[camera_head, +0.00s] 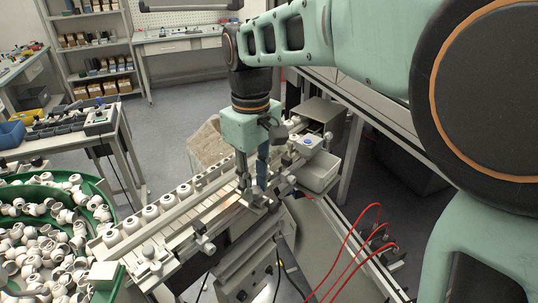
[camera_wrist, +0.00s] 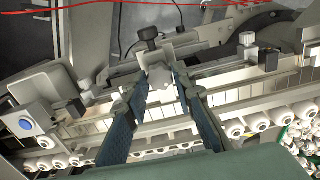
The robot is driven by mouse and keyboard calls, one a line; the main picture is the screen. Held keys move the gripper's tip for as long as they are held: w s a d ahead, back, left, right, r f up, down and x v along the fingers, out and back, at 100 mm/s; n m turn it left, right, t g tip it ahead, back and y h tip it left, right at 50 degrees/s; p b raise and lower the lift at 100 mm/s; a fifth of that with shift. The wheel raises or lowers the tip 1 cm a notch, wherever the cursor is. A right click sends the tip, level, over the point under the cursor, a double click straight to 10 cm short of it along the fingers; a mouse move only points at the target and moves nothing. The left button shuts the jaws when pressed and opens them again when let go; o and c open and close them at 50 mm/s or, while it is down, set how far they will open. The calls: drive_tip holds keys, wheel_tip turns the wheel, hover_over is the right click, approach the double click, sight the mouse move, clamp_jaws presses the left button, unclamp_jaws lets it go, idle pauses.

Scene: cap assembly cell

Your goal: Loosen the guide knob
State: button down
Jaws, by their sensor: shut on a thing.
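The guide knob (camera_wrist: 160,76) is a light grey, lobed knob on the guide rail beside the conveyor, seen at the upper middle of the wrist view. My gripper (camera_wrist: 161,82) is shut on it, with one dark blue finger on each side. In the head view my gripper (camera_head: 257,187) points straight down at the rail, and its fingers mostly hide the knob there. The conveyor (camera_head: 172,216) carries a row of white caps and runs alongside the rail.
Another grey knob (camera_head: 205,246) stands farther along the rail, to the left. A green bowl (camera_head: 107,187) full of white caps is at lower left. A box with a blue button (camera_head: 307,141) and a light bin (camera_head: 321,172) stand right of my gripper. Red cables (camera_head: 352,238) run at lower right.

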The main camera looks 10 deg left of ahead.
sight(254, 189)
drive_tip(key=n+p, duration=0.1)
drive_tip(key=n, duration=0.3)
drive_tip(key=shift+r, duration=0.15)
drive_tip(key=shift+n+p, duration=0.65)
drive_tip(key=shift+n, duration=0.85)
drive_tip(key=c, duration=1.6)
unclamp_jaws()
wheel_tip(254, 189, up, 12)
drive_tip(key=shift+f, duration=0.1)
